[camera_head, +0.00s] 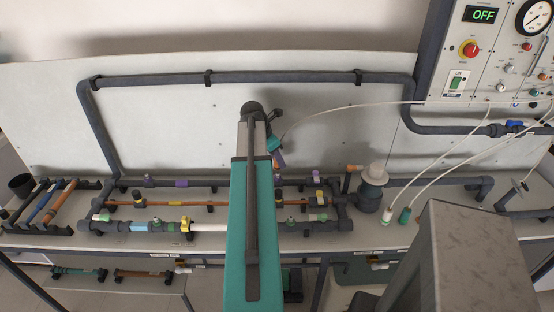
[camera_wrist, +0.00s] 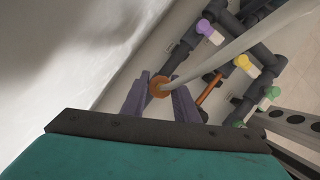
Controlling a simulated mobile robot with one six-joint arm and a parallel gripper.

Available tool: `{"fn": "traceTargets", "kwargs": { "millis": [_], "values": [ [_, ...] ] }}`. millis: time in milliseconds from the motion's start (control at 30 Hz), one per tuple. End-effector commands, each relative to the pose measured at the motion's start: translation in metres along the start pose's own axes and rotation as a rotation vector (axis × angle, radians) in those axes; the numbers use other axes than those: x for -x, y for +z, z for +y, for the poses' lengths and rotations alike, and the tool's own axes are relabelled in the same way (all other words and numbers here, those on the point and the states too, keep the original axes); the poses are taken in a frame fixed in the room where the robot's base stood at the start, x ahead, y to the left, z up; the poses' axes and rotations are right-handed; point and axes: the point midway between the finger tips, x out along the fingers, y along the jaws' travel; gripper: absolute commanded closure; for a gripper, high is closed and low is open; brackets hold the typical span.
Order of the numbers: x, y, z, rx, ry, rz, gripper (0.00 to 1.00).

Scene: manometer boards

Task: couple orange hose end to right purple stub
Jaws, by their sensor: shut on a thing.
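My gripper (camera_wrist: 160,94) is shut on the orange hose end (camera_wrist: 159,87), a round orange collar between its two grey fingers in the wrist view. A pale hose (camera_wrist: 240,43) runs from it to the upper right. In the head view, my gripper (camera_head: 279,156) is partly hidden behind my teal arm, above the pipework, and the hose (camera_head: 350,107) arcs right to the panel. The right purple stub (camera_head: 316,173) appears on the pipework to the right of my gripper. A purple fitting (camera_wrist: 206,28) shows in the wrist view, apart from the hose end.
Other purple fittings (camera_head: 181,183) sit left of my arm. Yellow and green fittings line the lower pipes. A grey-capped pump (camera_head: 370,190) stands to the right. Two loose hoses with green ends (camera_head: 404,215) rest on the bench beside it. A pale backboard (camera_head: 170,130) rises behind.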

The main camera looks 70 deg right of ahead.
Motion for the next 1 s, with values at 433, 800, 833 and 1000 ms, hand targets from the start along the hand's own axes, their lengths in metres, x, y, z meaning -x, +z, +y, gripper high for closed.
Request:
{"fn": "traceTargets", "kwargs": {
  "millis": [433, 800, 833, 1000],
  "values": [
    [-0.017, -0.008, 0.0, 0.001, 0.001, 0.0, 0.95],
    [-0.017, -0.008, 0.001, 0.002, 0.001, 0.0, 0.95],
    [-0.017, -0.008, 0.001, 0.002, 0.001, 0.0, 0.95],
    [-0.016, -0.008, 0.001, 0.002, 0.001, 0.0, 0.95]
  ]
}}
